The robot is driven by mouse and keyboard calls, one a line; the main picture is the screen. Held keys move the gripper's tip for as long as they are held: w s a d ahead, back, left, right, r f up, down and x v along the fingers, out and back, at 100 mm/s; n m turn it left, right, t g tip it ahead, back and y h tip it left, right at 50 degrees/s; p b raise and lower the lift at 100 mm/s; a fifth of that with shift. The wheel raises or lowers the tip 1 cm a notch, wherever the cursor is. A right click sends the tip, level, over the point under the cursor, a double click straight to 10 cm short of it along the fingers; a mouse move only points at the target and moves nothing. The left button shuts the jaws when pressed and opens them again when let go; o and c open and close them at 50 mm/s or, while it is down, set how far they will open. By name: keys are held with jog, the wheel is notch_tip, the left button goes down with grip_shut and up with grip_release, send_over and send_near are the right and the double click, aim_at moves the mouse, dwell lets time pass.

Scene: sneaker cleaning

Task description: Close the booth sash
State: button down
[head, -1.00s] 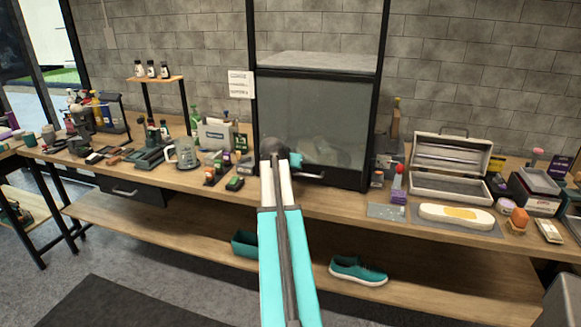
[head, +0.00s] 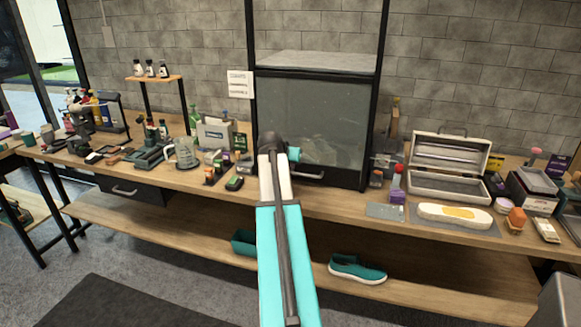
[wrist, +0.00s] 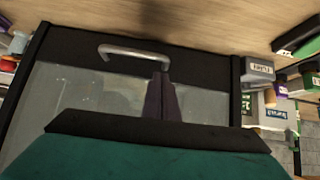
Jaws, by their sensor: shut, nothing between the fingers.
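The booth sash (head: 325,120) is a glass pane with a dark frame, low in the booth's black frame (head: 251,60). Its dark bottom bar lies down along the bench top, and I see no clear gap under it. The metal sash handle (head: 308,175) is on the bottom bar; in the wrist view the handle (wrist: 135,52) shows near the top of the picture. My gripper (wrist: 161,78) is shut and empty, with its dark fingertips in front of the bottom bar, beside the handle and not around it. In the head view my arm hides the fingertips.
Small boxes (wrist: 259,70) stand close beside the booth frame. A teal sneaker (head: 357,270) lies on the lower shelf.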

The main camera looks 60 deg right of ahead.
jog(key=b+v, duration=0.1)
jog(key=v, duration=1)
jog(key=shift+d+r, duration=0.3)
jog(key=shift+r, duration=0.05)
